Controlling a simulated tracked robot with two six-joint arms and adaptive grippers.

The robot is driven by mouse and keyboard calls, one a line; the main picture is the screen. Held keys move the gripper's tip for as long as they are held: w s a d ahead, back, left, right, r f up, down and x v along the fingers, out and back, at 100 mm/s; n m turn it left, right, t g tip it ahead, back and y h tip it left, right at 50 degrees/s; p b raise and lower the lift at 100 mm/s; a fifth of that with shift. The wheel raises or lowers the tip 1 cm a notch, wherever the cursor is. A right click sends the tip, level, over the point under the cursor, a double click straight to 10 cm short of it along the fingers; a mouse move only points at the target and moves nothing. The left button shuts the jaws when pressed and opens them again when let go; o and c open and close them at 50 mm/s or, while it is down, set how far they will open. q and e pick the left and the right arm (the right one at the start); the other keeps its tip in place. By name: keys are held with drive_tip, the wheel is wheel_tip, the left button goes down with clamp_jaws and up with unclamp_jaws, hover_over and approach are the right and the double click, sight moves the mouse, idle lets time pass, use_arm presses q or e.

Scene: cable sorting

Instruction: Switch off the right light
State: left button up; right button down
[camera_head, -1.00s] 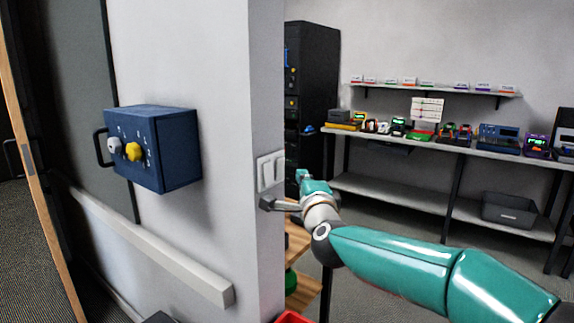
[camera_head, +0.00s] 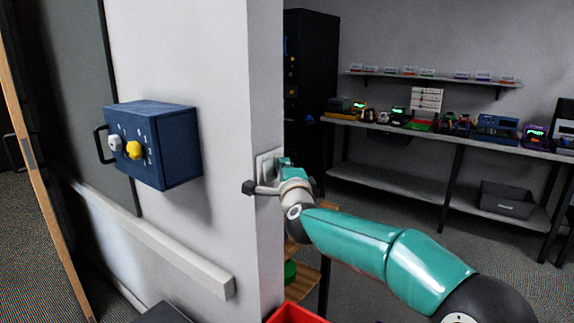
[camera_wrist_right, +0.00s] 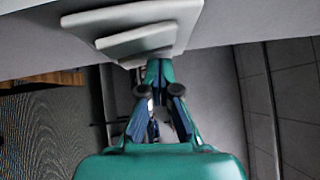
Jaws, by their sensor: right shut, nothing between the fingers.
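The white light switch (camera_head: 262,165) is a plate with rockers on the side of the pale pillar. My right gripper (camera_head: 284,165) is at the switch and covers its right part in the head view. In the right wrist view the switch plate with its raised rockers (camera_wrist_right: 140,41) is at the top. The closed fingertips (camera_wrist_right: 158,68) lie right against or just below the nearest rocker; I cannot tell if they touch. The right gripper is shut and empty. My left gripper is not in view.
A blue box (camera_head: 165,145) with a yellow knob (camera_head: 134,150) and a grey knob sticks out left of the pillar. A white rail (camera_head: 150,240) runs below it. A shelf with devices (camera_head: 440,130) stands at the back right. A red bin (camera_head: 297,314) is low in front.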

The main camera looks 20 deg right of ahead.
drive_tip(key=shift+s+d, duration=0.1)
drive_tip(key=shift+d, duration=0.05)
drive_tip(key=s+d+r+b, duration=0.1)
drive_tip(key=s+b, duration=0.3)
drive_tip(key=s, duration=0.9)
drive_tip(key=shift+r, duration=0.15)
